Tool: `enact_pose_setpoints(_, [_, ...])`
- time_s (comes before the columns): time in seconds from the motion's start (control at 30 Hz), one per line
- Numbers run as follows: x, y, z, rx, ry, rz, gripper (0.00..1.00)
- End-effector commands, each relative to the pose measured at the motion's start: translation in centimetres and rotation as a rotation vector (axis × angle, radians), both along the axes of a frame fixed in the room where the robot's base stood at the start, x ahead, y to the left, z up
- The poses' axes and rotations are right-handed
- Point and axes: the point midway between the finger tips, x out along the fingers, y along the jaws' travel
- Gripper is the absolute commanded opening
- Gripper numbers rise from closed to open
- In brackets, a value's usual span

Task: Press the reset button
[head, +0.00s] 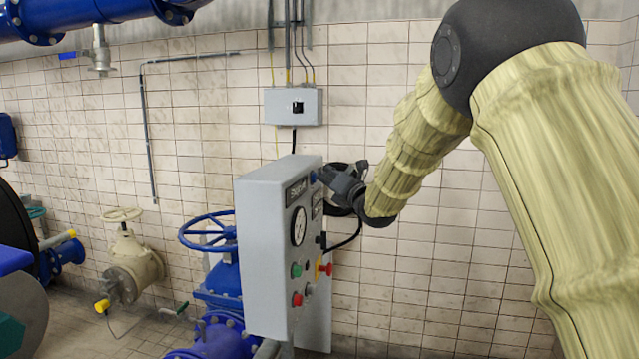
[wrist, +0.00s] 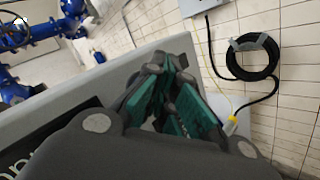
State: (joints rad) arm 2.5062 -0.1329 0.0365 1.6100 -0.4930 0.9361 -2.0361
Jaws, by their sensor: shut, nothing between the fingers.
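A grey control box (head: 262,240) stands in the middle of the head view, its front face turned to the right. A small blue button (head: 312,177) shows at the top right of that face; I cannot read a reset label on it. My gripper (head: 322,174) is shut and empty, its fingertips right by the blue button. I cannot tell whether they touch it. In the wrist view the closed fingers with green pads (wrist: 168,100) point at the box (wrist: 75,85), and they hide the button there.
Lower on the face are a round gauge (head: 299,226), a green button (head: 296,270), a red button (head: 297,300) and a red emergency stop (head: 326,269). A coiled black hose (wrist: 252,57) hangs on the tiled wall. A blue valve wheel (head: 207,231) stands left of the box.

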Motion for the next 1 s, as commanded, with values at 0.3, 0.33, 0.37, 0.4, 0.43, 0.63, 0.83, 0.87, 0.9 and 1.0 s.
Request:
enact_pose_setpoints(0.3, [-0.1, -0.2, 0.0, -0.001, 0.000, 0.001, 0.00])
enact_pose_setpoints(0.33, [-0.1, -0.2, 0.0, -0.001, 0.000, 0.001, 0.00])
enact_pose_setpoints(0.37, [-0.1, -0.2, 0.0, -0.001, 0.000, 0.001, 0.00])
enact_pose_setpoints(0.4, [-0.1, -0.2, 0.0, -0.001, 0.000, 0.001, 0.00])
enact_pose_setpoints(0.43, [-0.1, -0.3, -0.1, -0.001, 0.000, 0.001, 0.00])
enact_pose_setpoints(0.63, [-0.5, -1.6, -0.3, 0.000, -0.001, -0.001, 0.00])
enact_pose_setpoints(0.83, [-0.9, -3.1, -0.2, -0.001, -0.002, 0.000, 0.00])
enact_pose_setpoints(0.87, [-0.9, -3.3, -0.2, -0.001, -0.003, -0.001, 0.00])
enact_pose_setpoints(0.9, [-1.0, -3.6, -0.2, 0.000, -0.002, -0.001, 0.00])
enact_pose_setpoints(1.0, [-1.2, -4.3, -0.2, 0.000, -0.001, -0.001, 0.00])
